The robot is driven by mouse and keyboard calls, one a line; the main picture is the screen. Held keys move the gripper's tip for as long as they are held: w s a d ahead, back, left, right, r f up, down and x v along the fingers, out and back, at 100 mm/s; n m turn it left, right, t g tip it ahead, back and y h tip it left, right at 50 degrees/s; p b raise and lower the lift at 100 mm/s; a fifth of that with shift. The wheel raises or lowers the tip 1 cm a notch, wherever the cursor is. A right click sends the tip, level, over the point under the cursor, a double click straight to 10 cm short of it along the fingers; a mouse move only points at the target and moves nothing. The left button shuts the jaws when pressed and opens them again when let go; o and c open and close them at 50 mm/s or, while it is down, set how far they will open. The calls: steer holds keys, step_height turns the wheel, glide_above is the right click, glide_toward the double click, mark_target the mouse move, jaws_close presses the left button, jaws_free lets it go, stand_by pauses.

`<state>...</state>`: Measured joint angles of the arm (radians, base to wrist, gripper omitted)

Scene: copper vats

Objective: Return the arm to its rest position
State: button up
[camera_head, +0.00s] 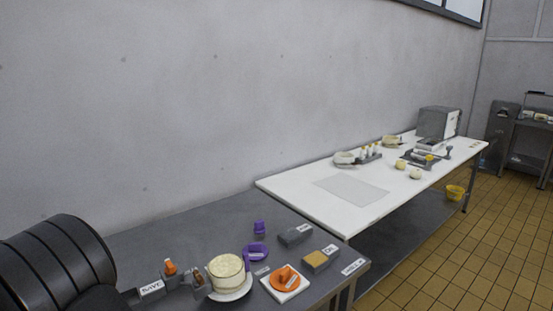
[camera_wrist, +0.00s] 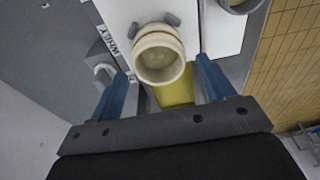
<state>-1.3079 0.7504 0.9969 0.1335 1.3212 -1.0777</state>
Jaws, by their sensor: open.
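My gripper (camera_wrist: 160,72) shows in the wrist view as two blue fingers spread wide on a dark bar. Nothing is clamped between them. A cream round cup (camera_wrist: 160,55) lies beyond and between the fingertips on a white surface; its exact distance from them is hard to tell. A yellow strip (camera_wrist: 176,92) shows below the cup, partly covered by the gripper bar. In the head view the gripper itself is not visible; only dark rounded parts, apparently my arm, fill the lower left corner.
The grey bench (camera_head: 190,233) holds a cream round block (camera_head: 226,266), an orange piece (camera_head: 286,276), a purple piece (camera_head: 259,227) and small labelled blocks. The white table (camera_head: 300,187) behind holds bowls, small bottles and a grey machine (camera_head: 432,123).

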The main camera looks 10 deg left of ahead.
step_height(320, 180, down, 3)
steer(key=shift+r, duration=0.1)
steer(key=shift+w+r, duration=0.1)
steer(key=shift+r, duration=0.2)
step_height(320, 180, up, 10)
steer(key=w+d, duration=0.1)
steer(key=f, duration=0.7)
steer(key=s+a+f, duration=0.1)
steer(key=f, duration=0.3)
steer(key=shift+s, duration=0.1)
step_height(320, 180, up, 3)
steer(key=shift+r, duration=0.2)
steer(key=w+d+r, duration=0.7)
steer(key=w+d, duration=0.1)
steer(key=s+d+f+m, duration=0.1)
steer(key=s+f+m, duration=0.1)
steer(key=s+f, duration=0.3)
steer(key=s+d+f+m, duration=0.2)
steer(key=s+f+m, duration=0.1)
steer(key=s, duration=0.4)
steer(key=shift+t, duration=0.3)
steer(key=s+a+f, duration=0.2)
steer(key=s, duration=0.1)
steer(key=s+a+f, duration=0.2)
steer(key=s, duration=0.1)
steer(key=s+a+f, duration=0.3)
steer(key=shift+s, duration=0.25)
steer(key=shift+s+a+f, duration=0.1)
steer(key=shift+f, duration=0.25)
